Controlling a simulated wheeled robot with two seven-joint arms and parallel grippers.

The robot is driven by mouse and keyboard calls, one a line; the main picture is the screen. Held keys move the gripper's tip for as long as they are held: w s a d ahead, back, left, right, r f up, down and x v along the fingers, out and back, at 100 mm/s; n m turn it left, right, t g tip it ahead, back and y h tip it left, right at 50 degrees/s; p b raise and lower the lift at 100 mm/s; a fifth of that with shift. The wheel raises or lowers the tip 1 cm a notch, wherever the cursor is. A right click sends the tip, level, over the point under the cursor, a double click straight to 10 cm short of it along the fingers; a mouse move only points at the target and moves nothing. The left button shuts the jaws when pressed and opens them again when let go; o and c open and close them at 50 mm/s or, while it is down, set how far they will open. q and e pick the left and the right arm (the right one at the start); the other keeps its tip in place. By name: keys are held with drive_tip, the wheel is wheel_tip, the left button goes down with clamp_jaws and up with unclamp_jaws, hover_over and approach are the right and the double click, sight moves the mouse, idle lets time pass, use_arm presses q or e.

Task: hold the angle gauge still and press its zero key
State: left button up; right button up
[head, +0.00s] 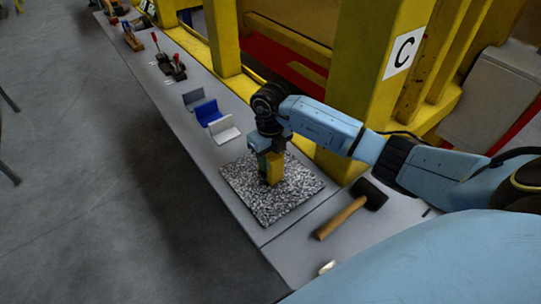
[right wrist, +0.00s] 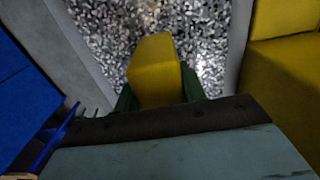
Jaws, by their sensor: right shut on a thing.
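The angle gauge appears as a yellow block (head: 273,168) over the speckled grey plate (head: 250,203) in the head view. My right gripper (head: 268,165) comes down from above and is shut on it. In the right wrist view the yellow block (right wrist: 155,72) sits between the green fingers (right wrist: 157,92), with the speckled plate (right wrist: 105,35) behind it. The zero key and any display do not show in either view. I cannot tell whether the block touches the plate. My left gripper is not in view.
A mallet (head: 345,213) with a wooden handle lies right of the plate. White, blue (head: 213,115) and grey angled holders stand beyond it, then a dark fixture with red handles (head: 172,66). A yellow post (head: 350,85) marked C rises behind the grey bench (head: 195,148).

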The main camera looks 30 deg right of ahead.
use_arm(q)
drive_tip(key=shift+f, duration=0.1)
use_arm(e)
drive_tip(key=shift+f, duration=0.15)
idle(0.4)
drive_tip(key=o, duration=1.7)
drive_tip(key=c, duration=1.3)
drive_tip(key=shift+c, duration=0.2)
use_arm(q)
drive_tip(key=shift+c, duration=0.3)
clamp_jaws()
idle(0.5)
